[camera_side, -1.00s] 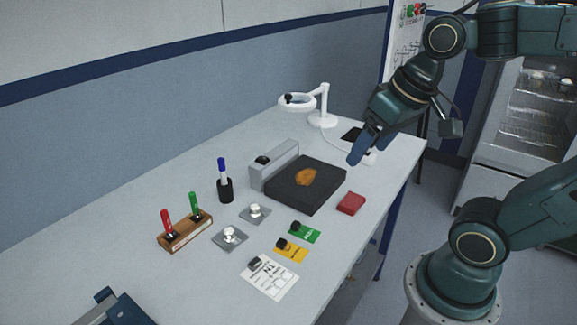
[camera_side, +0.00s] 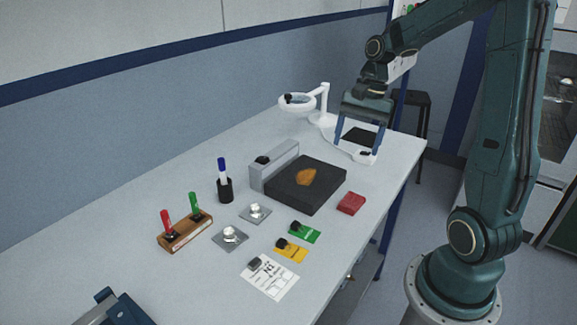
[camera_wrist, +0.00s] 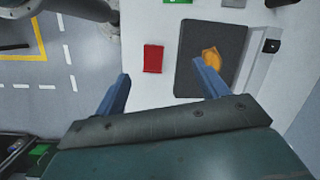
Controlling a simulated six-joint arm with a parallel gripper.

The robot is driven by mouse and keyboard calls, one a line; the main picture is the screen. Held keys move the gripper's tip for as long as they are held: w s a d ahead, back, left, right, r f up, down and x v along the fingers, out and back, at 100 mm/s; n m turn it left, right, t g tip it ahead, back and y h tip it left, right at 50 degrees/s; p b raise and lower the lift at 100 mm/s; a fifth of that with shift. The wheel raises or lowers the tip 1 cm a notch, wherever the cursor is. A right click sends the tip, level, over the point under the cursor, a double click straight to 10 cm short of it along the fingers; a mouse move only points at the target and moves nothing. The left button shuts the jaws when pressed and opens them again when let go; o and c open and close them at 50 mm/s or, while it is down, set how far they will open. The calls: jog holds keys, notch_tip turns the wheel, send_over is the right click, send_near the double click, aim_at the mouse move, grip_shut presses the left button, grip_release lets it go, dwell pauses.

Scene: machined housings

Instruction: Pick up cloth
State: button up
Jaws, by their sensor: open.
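A small red folded piece (camera_side: 351,203), which looks like the cloth, lies flat on the table just right of a dark square block. It also shows in the wrist view (camera_wrist: 153,58), apart from my fingers and beyond the gap between their tips. My gripper (camera_side: 358,147) is open and empty, with its fingers pointing down near the far right part of the table. In the wrist view my gripper (camera_wrist: 161,71) has its two blue fingers spread wide. The right finger covers part of the dark block.
The dark block (camera_side: 287,193) carries an orange-brown piece (camera_side: 307,177), with a grey bar (camera_side: 275,163) behind it. A white magnifier lamp (camera_side: 323,105) stands at the back. Green (camera_side: 306,235) and yellow (camera_side: 292,252) cards lie in front. The table edge is close to the red piece.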

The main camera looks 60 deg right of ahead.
jog(key=d+f+m+y, duration=0.2)
jog(key=d+f+m, duration=0.2)
jog(key=d+f, duration=0.15)
send_over(351, 201)
jog(key=d, duration=0.3)
jog(key=shift+a+f, duration=0.2)
jog(key=shift+f, duration=3.55)
jog(key=shift+x, duration=2.6)
jog(key=shift+s, duration=0.1)
jog(key=shift+d, duration=0.1)
jog(key=c, duration=1.1)
jog(key=shift+r, duration=0.1)
